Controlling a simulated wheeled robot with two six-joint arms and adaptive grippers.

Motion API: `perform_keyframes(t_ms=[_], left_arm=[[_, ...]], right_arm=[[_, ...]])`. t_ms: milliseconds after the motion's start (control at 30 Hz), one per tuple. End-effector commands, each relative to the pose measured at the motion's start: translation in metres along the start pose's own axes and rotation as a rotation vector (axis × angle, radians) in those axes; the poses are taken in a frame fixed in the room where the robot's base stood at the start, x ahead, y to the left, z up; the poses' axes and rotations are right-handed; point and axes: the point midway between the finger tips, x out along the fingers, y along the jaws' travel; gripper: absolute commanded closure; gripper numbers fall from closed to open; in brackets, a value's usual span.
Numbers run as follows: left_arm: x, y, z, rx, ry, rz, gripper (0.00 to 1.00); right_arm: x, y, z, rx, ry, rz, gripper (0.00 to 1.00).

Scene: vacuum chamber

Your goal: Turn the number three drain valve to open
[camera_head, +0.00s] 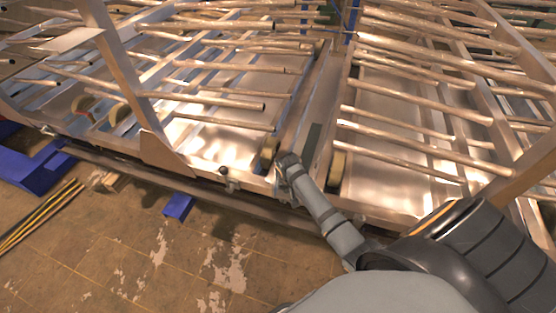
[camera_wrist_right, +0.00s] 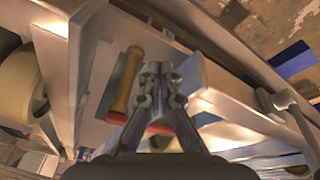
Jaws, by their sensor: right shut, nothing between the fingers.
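No number is legible on any valve, so I cannot tell which is number three. A small dark fitting with a round knob, possibly a drain valve (camera_head: 223,171), sits on the frame's front edge in the head view. A grey lever-like fitting (camera_wrist_right: 285,101) shows at the right of the right wrist view and may be the same part. My right gripper (camera_head: 287,161) is at the front edge, right of that fitting and apart from it. My left gripper is out of view.
Metal racks of long pipes (camera_head: 400,125) fill the back. A blue block (camera_head: 178,206) lies on the worn tiled floor (camera_head: 120,255). Yellow-black striped bars (camera_head: 40,215) lie at left. The front floor is mostly clear.

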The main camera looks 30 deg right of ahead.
Motion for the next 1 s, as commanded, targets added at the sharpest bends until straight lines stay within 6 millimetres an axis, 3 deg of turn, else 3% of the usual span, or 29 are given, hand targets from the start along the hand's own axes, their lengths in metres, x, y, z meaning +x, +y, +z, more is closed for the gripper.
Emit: perform_keyframes(t_ms=[33,200,300,433,567,700,867,1000], left_arm=[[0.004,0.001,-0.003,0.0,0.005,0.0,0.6],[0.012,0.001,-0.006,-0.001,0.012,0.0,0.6],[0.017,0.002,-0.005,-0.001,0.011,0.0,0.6],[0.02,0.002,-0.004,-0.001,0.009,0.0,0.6],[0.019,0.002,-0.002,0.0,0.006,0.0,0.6],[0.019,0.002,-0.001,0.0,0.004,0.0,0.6],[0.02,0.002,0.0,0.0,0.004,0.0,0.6],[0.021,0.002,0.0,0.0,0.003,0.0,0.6]], right_arm=[[-0.017,-0.001,-0.019,0.03,0.015,0.001,1.0],[-0.094,0.001,-0.076,0.168,0.044,0.014,1.0],[-0.145,0.006,-0.099,0.258,0.059,0.021,1.0],[-0.191,0.011,-0.112,0.342,0.066,0.027,1.0],[-0.203,0.013,-0.114,0.367,0.062,0.03,1.0],[-0.198,0.014,-0.114,0.366,0.06,0.032,1.0],[-0.175,0.015,-0.114,0.365,0.056,0.034,1.0],[-0.144,0.016,-0.115,0.365,0.056,0.034,1.0]])
